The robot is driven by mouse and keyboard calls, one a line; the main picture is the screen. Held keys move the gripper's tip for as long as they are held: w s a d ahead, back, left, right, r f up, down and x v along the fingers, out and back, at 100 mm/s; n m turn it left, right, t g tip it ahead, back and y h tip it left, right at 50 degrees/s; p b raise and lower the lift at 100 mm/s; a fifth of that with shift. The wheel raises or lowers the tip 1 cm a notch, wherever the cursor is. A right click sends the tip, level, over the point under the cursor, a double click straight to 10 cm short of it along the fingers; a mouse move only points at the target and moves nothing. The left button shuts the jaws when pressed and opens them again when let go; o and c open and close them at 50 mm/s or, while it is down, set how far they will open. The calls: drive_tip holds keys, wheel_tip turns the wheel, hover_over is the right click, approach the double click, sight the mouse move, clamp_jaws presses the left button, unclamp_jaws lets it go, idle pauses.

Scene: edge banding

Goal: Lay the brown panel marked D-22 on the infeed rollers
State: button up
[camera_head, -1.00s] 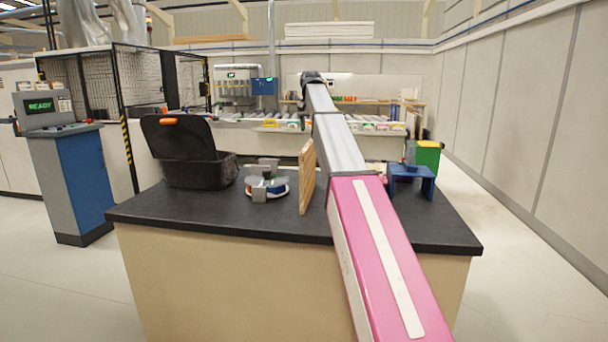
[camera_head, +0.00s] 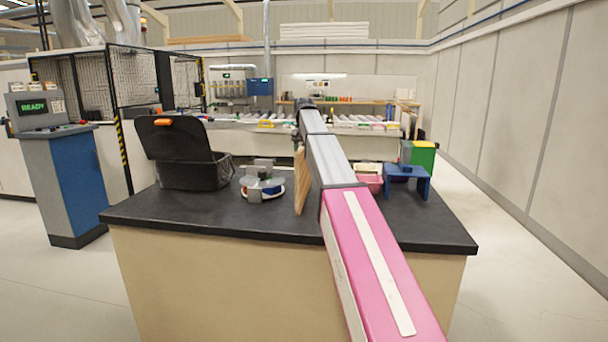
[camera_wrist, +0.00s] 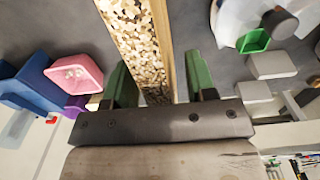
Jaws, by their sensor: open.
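A brown panel (camera_head: 301,181) stands upright on edge on the dark worktop, beside my arm. In the wrist view its speckled chipboard edge (camera_wrist: 139,38) runs between the two green fingers of my gripper (camera_wrist: 160,84). The fingers are open, one on each side of the panel, with a gap visible at each side. No D-22 mark can be read. In the head view my gripper is hidden behind my own arm. Rollers (camera_head: 345,121) show on the long conveyor at the back, beyond the worktop.
On the worktop (camera_head: 215,221) are an open black case (camera_head: 190,172), a round white stand with grey and blue parts (camera_head: 262,184), a pink container (camera_head: 370,183) and a blue stand (camera_head: 407,174). A control console (camera_head: 55,165) stands left. Floor to the right is clear.

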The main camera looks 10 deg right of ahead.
clamp_jaws()
drive_tip(key=shift+r, duration=0.1)
idle(1.2)
